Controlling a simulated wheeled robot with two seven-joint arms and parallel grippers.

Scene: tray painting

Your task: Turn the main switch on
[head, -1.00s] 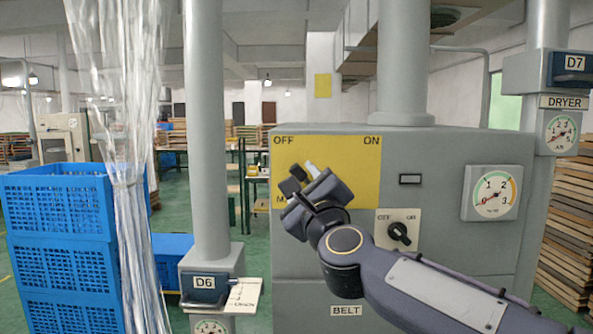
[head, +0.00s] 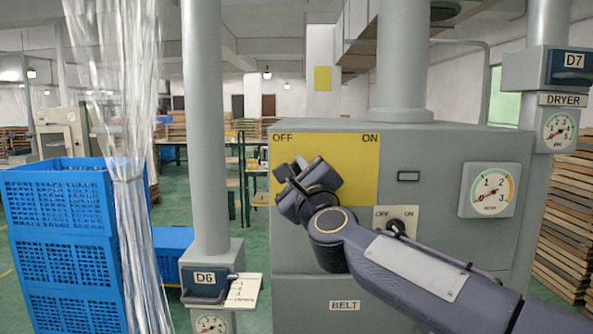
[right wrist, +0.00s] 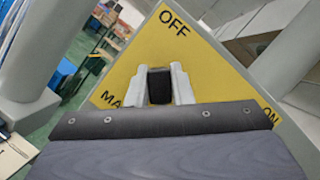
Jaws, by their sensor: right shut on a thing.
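The main switch is a yellow plate (head: 358,180) on the front of a grey cabinet, marked OFF at its upper left and ON at its upper right. Its black handle (right wrist: 160,87) shows in the right wrist view between the two pale fingers of my right gripper (right wrist: 161,84), below the word OFF. My right gripper (head: 301,168) is shut on this handle, on the OFF side of the plate. In the head view the gripper and wrist hide most of the handle and the MAIN label. My left gripper is not in view.
A smaller OFF/ON knob (head: 396,225) sits below right, partly behind my right arm. A dial (head: 489,190) is on the cabinet's right. A grey duct post with a D6 box (head: 205,278), a plastic curtain (head: 128,140) and blue crates (head: 60,205) stand to the left.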

